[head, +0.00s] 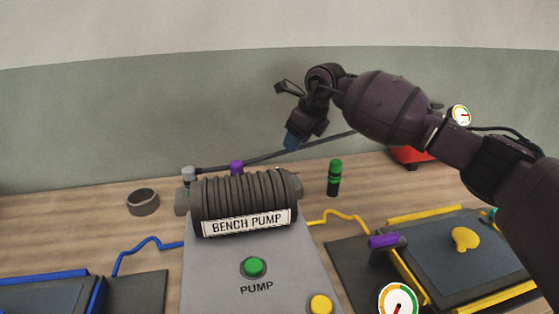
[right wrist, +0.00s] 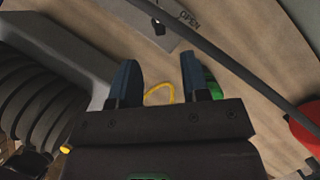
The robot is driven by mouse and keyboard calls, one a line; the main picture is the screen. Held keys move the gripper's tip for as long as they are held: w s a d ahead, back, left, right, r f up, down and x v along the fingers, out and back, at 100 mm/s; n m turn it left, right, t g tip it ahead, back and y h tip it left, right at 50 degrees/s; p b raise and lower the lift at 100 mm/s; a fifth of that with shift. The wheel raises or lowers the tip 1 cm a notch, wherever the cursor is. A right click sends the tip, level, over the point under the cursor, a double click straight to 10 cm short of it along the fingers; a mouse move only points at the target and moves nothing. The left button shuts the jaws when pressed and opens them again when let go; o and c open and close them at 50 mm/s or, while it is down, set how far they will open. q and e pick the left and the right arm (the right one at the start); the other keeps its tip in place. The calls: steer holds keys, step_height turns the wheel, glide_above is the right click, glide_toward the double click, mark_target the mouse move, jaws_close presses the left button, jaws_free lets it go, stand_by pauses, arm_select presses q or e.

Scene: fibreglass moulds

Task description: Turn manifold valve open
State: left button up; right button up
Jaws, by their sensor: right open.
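My right gripper (head: 291,142) hangs fingers down above the bench, behind and right of the ribbed bench pump (head: 245,197). In the right wrist view its two blue fingers (right wrist: 155,80) are spread apart with nothing between them. A grey plate (right wrist: 125,12) lettered OPEN, with a small dark part on it, shows at the top of that view, apart from the fingers. A purple knob (head: 237,167) shows behind the pump, its lower part hidden. A purple handle (head: 383,241) sits by the right mould. I cannot tell which is the manifold valve. My left gripper is out of view.
A dark hose (head: 265,155) runs behind the pump towards a red vessel (head: 410,157). A green-capped cylinder (head: 334,178) stands right of the pump. A grey ring (head: 143,201) lies left. Blue and yellow tubes lead to the moulds. The far-left bench is mostly clear.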

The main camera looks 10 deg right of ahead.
steer(key=x, duration=0.3)
steer(key=b+x, duration=0.1)
steer(key=x, duration=0.1)
steer(key=shift+s+f, duration=0.2)
steer(key=shift+s, duration=0.05)
steer(key=b+x, duration=0.1)
steer(key=x, duration=0.2)
steer(key=shift+w+a+f, duration=0.1)
steer(key=shift+w+f, duration=0.05)
steer(key=shift+f, duration=0.15)
steer(key=shift+w+a+f, duration=0.25)
steer(key=shift+f, duration=0.35)
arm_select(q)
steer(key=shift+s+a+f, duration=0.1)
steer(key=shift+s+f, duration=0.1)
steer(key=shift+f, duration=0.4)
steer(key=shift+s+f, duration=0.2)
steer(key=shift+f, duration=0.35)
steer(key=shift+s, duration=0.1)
arm_select(e)
steer(key=shift+c, duration=0.4)
